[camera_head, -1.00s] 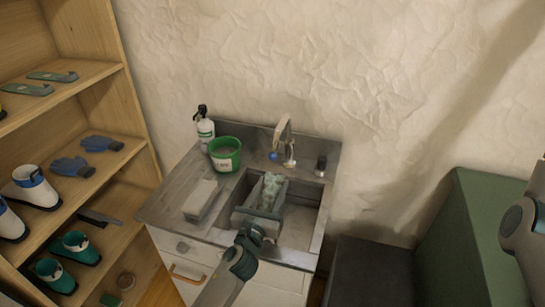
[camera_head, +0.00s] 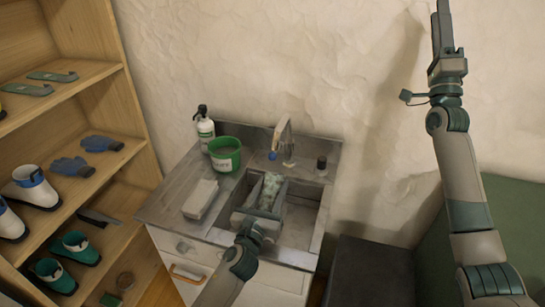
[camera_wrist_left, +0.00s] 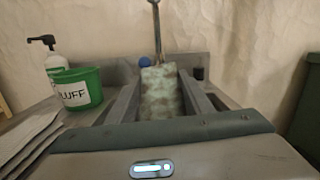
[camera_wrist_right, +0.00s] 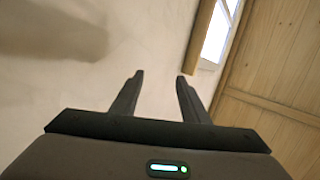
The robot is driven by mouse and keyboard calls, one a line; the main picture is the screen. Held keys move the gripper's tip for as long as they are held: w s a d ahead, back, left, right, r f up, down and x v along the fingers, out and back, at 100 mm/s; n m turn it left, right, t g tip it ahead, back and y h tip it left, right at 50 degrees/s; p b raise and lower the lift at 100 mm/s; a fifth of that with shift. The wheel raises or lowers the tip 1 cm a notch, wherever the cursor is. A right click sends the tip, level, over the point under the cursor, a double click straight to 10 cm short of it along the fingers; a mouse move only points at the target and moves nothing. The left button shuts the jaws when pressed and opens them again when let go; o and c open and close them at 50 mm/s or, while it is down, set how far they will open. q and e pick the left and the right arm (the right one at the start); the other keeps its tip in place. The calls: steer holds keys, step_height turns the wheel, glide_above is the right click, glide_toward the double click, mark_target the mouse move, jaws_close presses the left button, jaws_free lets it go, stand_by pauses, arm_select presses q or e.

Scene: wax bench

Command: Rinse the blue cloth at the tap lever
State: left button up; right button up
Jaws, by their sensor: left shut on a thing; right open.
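The cloth (camera_head: 270,190) looks pale grey-green and mottled rather than plain blue. My left gripper (camera_wrist_left: 160,88) is shut on it, with the cloth between its fingers, over the sink basin (camera_head: 300,224). The tap (camera_head: 283,134) stands behind the basin, just beyond the cloth. A small blue knob (camera_head: 272,156) shows at the tap, and also in the left wrist view (camera_wrist_left: 145,61). I cannot tell whether water runs. My right gripper (camera_wrist_right: 160,78) is open and empty, raised high in front of the wall, far from the sink.
A green bucket (camera_head: 225,154) and a white pump bottle (camera_head: 205,130) stand left of the basin. A pale block (camera_head: 200,198) lies on the left counter. A dark-capped small bottle (camera_head: 321,165) stands right of the tap. A wooden shelf (camera_head: 135,75) is at left.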

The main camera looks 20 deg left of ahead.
steer(key=s+a+f+n+g+y, duration=0.25)
steer(key=a+f+g+y, duration=0.3)
steer(key=a+f, duration=0.65)
steer(key=s+a+f+n+g+y, duration=0.2)
steer(key=a+f+n+g+y, duration=0.3)
steer(key=a+f, duration=0.7)
steer(key=n+g, duration=0.1)
steer(key=g, duration=0.8)
glide_toward(273, 155)
steer(key=d, duration=0.1)
steer(key=shift+s+d+f+h, duration=0.15)
steer(key=shift+s+f+h, duration=0.05)
steer(key=shift+f+h, duration=0.25)
steer(key=shift+r, duration=0.1)
steer(key=shift+t, duration=0.25)
steer(key=shift+x, duration=6)
jaws_close()
